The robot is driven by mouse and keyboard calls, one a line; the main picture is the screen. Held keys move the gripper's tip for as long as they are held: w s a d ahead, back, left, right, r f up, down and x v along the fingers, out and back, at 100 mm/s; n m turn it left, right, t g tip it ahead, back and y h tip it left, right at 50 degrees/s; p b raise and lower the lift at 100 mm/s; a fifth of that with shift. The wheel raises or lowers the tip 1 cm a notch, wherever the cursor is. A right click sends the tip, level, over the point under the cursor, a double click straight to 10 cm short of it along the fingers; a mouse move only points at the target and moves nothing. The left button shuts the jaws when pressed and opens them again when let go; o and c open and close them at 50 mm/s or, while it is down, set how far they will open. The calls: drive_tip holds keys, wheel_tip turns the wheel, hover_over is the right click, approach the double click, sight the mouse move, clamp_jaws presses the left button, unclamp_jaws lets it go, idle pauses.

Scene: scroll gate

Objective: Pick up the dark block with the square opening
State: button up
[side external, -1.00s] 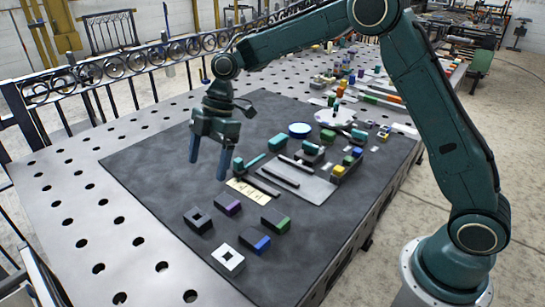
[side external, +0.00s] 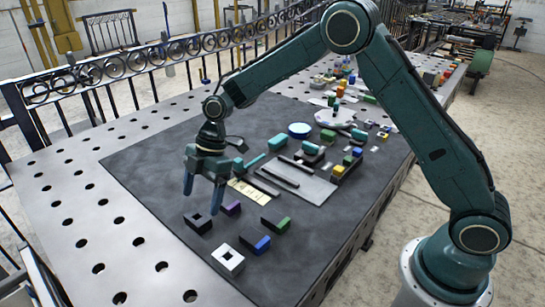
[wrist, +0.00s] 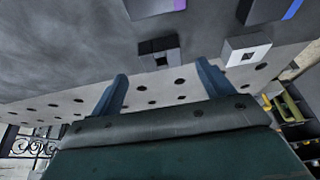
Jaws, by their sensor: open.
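The dark block with the square opening (side external: 192,227) lies on the dark mat near its front left part. It also shows in the wrist view (wrist: 146,53), at top centre, with its opening visible. My gripper (side external: 202,201) is open and empty, its two blue fingers pointing down. In the side view its fingertips appear just above the dark block, apart from it as far as I can tell. In the wrist view the gripper (wrist: 162,75) shows its fingers to either side of and below the block. The gap in height is hard to judge.
A white block with a square opening (side external: 235,267) lies in front. Dark blocks with a purple end (side external: 231,208), a blue end (side external: 262,244) and a green end (side external: 283,224) lie nearby. A grey plate (side external: 315,190) with several parts is farther right. The mat's left side is clear.

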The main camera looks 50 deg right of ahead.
sight(198, 212)
drive_tip(key=shift+x, duration=2.55)
drive_tip(key=shift+s, duration=0.1)
drive_tip(key=shift+r, duration=0.1)
drive_tip(key=c, duration=1.4)
drive_tip(key=shift+c, duration=0.2)
wheel_tip(198, 212, up, 20)
